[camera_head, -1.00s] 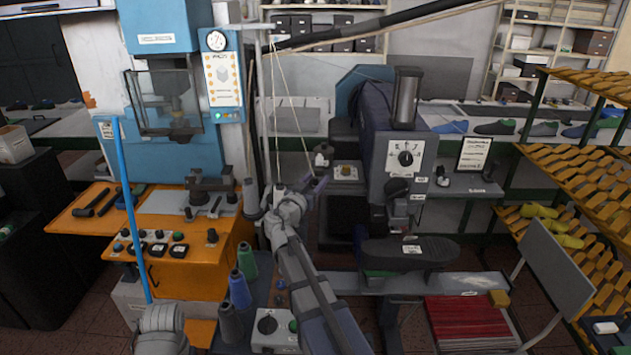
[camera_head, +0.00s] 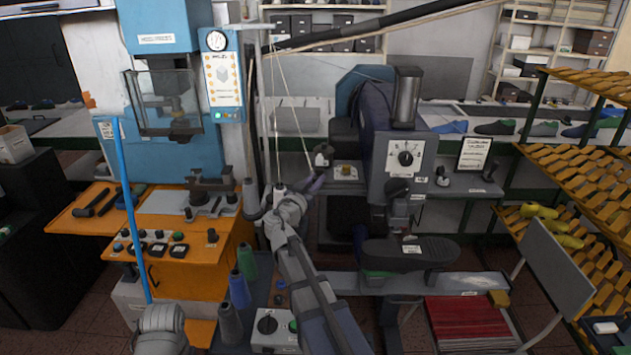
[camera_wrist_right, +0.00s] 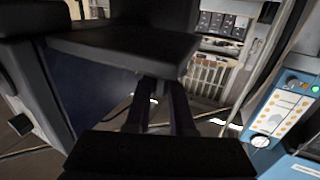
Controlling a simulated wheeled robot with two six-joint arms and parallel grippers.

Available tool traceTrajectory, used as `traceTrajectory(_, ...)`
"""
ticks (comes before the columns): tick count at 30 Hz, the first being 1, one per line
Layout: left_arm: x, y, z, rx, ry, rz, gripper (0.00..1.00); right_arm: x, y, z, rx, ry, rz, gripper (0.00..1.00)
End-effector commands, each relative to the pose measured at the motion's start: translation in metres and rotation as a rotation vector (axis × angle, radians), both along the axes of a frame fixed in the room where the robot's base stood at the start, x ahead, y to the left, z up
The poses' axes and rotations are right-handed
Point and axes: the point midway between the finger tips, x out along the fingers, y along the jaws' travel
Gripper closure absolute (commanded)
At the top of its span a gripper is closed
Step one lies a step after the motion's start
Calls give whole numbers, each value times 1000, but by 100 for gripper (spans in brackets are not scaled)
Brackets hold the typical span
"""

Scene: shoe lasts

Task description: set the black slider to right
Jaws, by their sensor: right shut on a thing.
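My right arm reaches up from the bottom middle of the head view, and its gripper (camera_head: 316,184) is in front of the dark machine at the centre. In the right wrist view its two dark fingers (camera_wrist_right: 162,95) are close together and end against a dark block (camera_wrist_right: 125,45). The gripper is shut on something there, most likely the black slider. The block covers the fingertips, so the slider's outline and position cannot be made out. Only a grey part of my left arm shows at the bottom left of the head view; its fingers are out of view.
A blue press with a gauge panel (camera_head: 222,87) stands at the left, above an orange control bench (camera_head: 185,265). The panel also shows in the wrist view (camera_wrist_right: 285,108). Thread spools (camera_head: 239,290) stand beside my right arm. A shoe-last rack (camera_head: 585,180) is at the right.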

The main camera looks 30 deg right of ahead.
Motion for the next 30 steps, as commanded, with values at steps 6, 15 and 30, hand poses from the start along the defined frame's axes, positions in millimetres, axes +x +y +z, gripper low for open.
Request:
traceTrajectory(6,0,0,0,0,0,0,56,0,0,0,0,0,0,100)
traceTrajectory(15,0,0,0,0,0,0,56,0,0,0,0,0,0,100)
traceTrajectory(30,0,0,0,0,0,0,56,-24,-36,0,0,0,-6,100)
